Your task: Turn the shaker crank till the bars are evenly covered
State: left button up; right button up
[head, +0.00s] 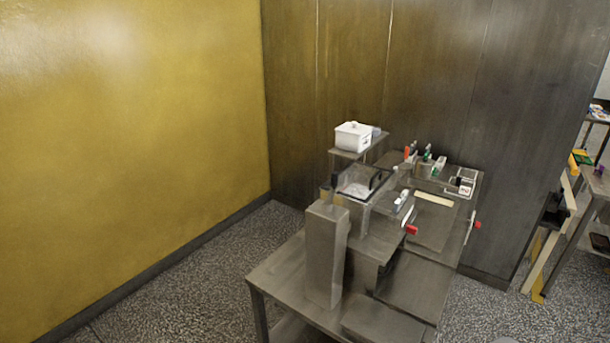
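In the head view a grey metal machine (327,255) stands on a metal table (278,284), some way off. Two red-ended handles show on its right side, one nearer the middle (411,230) and one farther right (477,225). I cannot tell which is the shaker crank. A pale flat strip (434,199) lies across the machine's upper right part. The bars are too small to make out, and so is any covering on them. Neither of my grippers is in view.
A white lidded box (353,136) sits on a raised shelf at the machine's back. Small bottles or tools (427,153) stand behind it to the right. Another cluttered table (597,180) is at the right edge. Speckled floor (190,280) is clear on the left, beside a yellow wall (130,130).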

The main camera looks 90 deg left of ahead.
aim_at(327, 205)
jog(key=u, duration=1.85)
